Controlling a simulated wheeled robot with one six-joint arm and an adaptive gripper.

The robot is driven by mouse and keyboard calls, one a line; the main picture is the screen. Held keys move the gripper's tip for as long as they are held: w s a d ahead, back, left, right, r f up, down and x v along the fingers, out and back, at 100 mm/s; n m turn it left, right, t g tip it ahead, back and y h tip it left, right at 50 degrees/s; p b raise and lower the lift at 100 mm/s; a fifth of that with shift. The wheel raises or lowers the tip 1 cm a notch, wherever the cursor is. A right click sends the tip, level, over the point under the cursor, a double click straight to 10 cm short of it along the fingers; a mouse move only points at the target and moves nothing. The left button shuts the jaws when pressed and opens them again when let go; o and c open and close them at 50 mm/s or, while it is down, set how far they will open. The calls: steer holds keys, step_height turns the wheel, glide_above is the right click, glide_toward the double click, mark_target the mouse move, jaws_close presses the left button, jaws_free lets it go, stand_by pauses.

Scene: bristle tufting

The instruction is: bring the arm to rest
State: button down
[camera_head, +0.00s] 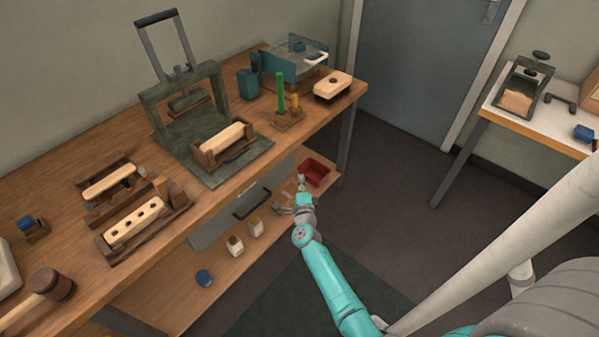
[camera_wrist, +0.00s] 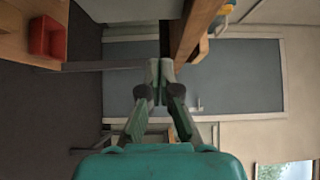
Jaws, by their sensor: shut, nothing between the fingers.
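My teal arm reaches from the lower right toward the front of the workbench in the head view. My gripper (camera_head: 283,209) is in front of the bench, near the open lower shelf and below the level of the bench top. In the wrist view my gripper (camera_wrist: 159,68) has its fingertips together with nothing between them. The gripper appears clear of the bench edge (camera_wrist: 192,30) in the wrist view, though the exact gap is hard to tell.
The workbench (camera_head: 80,225) carries a press (camera_head: 185,95), wooden brush blocks in holders and a mallet (camera_head: 50,285). A red bin (camera_head: 314,172) sits on the lower shelf, left in the wrist view (camera_wrist: 47,37). A door (camera_head: 425,60) stands behind. The dark floor between bench and side table (camera_head: 545,125) is free.

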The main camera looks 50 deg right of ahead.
steer(key=shift+v, duration=1.55)
steer(key=s+a+r+n+t+y, duration=0.25)
steer(key=s+a+n+y, duration=0.35)
steer(key=s+a+n, duration=1.1)
steer(key=s+a+r+n+y, duration=0.3)
steer(key=s+a+r, duration=0.3)
steer(key=s, duration=0.5)
steer(key=s+a+r+n+y, duration=0.3)
steer(key=s+a+r+n, duration=0.3)
steer(key=s+r, duration=0.4)
steer(key=shift+s+a+n+g, duration=0.3)
steer(key=shift+s+a+g, duration=0.25)
steer(key=shift+s, duration=0.65)
